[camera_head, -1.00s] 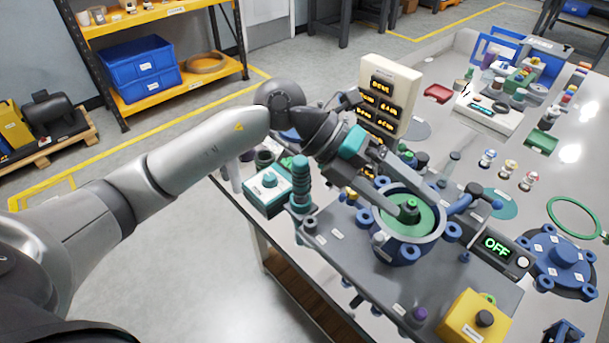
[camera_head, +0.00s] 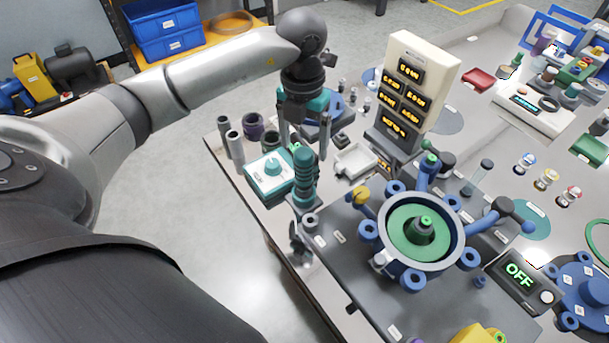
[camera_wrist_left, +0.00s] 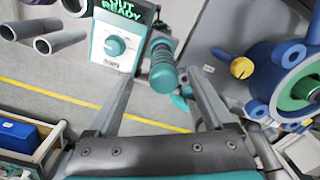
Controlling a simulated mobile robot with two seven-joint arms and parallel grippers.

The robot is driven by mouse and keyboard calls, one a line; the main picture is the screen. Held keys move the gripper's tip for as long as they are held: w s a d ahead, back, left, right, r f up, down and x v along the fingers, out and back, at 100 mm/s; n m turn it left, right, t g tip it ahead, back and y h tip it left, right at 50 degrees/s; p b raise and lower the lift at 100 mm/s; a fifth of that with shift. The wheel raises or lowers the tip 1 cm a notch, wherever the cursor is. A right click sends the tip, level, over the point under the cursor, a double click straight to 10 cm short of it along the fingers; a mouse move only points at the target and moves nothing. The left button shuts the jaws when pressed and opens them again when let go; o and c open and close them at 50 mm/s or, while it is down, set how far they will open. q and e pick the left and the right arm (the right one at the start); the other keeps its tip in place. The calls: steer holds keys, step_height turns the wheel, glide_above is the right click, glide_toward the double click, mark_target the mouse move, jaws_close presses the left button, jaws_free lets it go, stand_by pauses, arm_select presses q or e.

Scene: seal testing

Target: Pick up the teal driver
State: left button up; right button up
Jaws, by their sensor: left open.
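The teal driver (camera_head: 304,172) stands upright with a ribbed grip, at the table's left edge beside a white-and-teal control box (camera_head: 270,170). In the left wrist view the driver (camera_wrist_left: 163,70) lies ahead, between the lines of the two fingers. My left gripper (camera_head: 306,150) is open, pointing down, with its fingers around or just behind the driver's top; the head view does not settle which. In the left wrist view the left gripper (camera_wrist_left: 160,100) shows nothing held between its fingers. My right gripper is not in view.
A blue flanged housing with a green centre (camera_head: 422,232) sits on a grey plate right of the driver. A cream display panel (camera_head: 418,85) stands behind. Grey tubes (camera_head: 236,147) stand left of the control box. The table edge drops to open floor at left.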

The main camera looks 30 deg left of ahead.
mark_target(304, 148)
arm_select(q)
step_height(304, 148, down, 2)
steer(key=shift+f, duration=0.5)
steer(key=f, duration=0.1)
steer(key=f+b, duration=0.1)
steer(key=f, duration=0.1)
steer(key=s+f, duration=0.1)
steer(key=shift+d+f, duration=0.2)
steer(key=shift+d, duration=0.05)
steer(key=shift+w+f, duration=0.1)
steer(key=shift+f, duration=0.15)
steer(key=c, duration=0.4)
steer(key=shift+r, duration=0.1)
steer(key=c, duration=0.8)
steer(key=shift+c, duration=0.6)
jaws_close()
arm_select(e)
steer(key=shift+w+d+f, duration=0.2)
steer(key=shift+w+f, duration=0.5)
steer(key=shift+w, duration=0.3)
